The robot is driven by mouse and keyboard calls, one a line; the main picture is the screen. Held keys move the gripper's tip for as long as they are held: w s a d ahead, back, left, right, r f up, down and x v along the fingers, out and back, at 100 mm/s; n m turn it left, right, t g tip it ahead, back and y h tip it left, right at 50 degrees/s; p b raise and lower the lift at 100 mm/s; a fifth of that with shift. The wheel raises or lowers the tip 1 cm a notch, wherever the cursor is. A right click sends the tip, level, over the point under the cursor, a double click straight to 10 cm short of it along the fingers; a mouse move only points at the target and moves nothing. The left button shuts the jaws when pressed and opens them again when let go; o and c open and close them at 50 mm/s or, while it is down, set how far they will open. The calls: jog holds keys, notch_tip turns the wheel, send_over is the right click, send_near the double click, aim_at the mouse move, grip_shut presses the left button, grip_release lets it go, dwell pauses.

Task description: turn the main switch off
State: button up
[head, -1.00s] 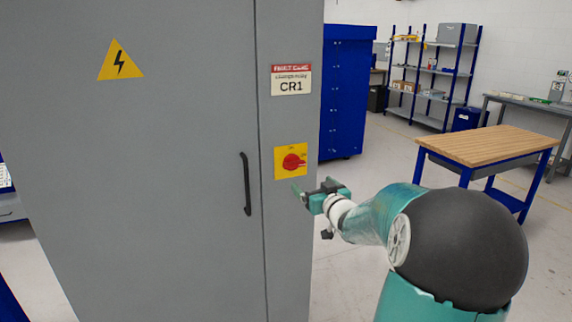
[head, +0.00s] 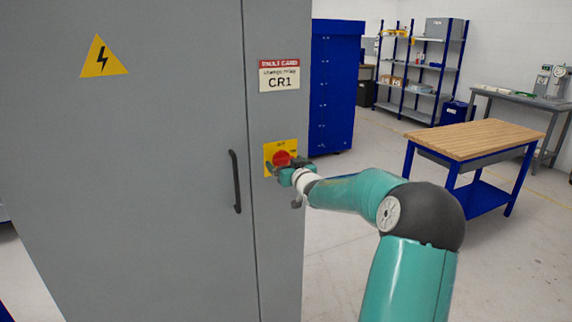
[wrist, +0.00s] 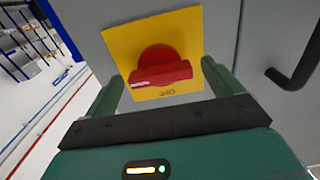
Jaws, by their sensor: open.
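The main switch is a red rotary knob (head: 282,159) on a yellow square plate (head: 270,150), fixed to the right part of a grey cabinet. In the wrist view the red knob (wrist: 160,70) sits on the yellow plate (wrist: 125,45), with its handle bar lying roughly across the picture. My gripper (wrist: 162,85) is open, one green finger to each side of the knob's handle. In the head view my gripper (head: 284,172) is at the plate's lower part and hides some of it. I cannot tell whether the fingers touch the knob.
The grey cabinet (head: 160,200) has a black door handle (head: 235,181) left of the switch and a CR1 label (head: 279,78) above it. A blue cabinet (head: 335,90) stands behind. A wooden-topped table (head: 475,140) is at the right, with open floor around it.

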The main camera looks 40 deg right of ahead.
jog(key=shift+w, duration=0.2)
jog(key=c, duration=1)
jog(key=n, duration=0.4)
jog(key=shift+r+n, duration=0.1)
jog(key=shift+n, duration=0.3)
jog(key=n, duration=0.9)
jog(key=shift+n, duration=2.1)
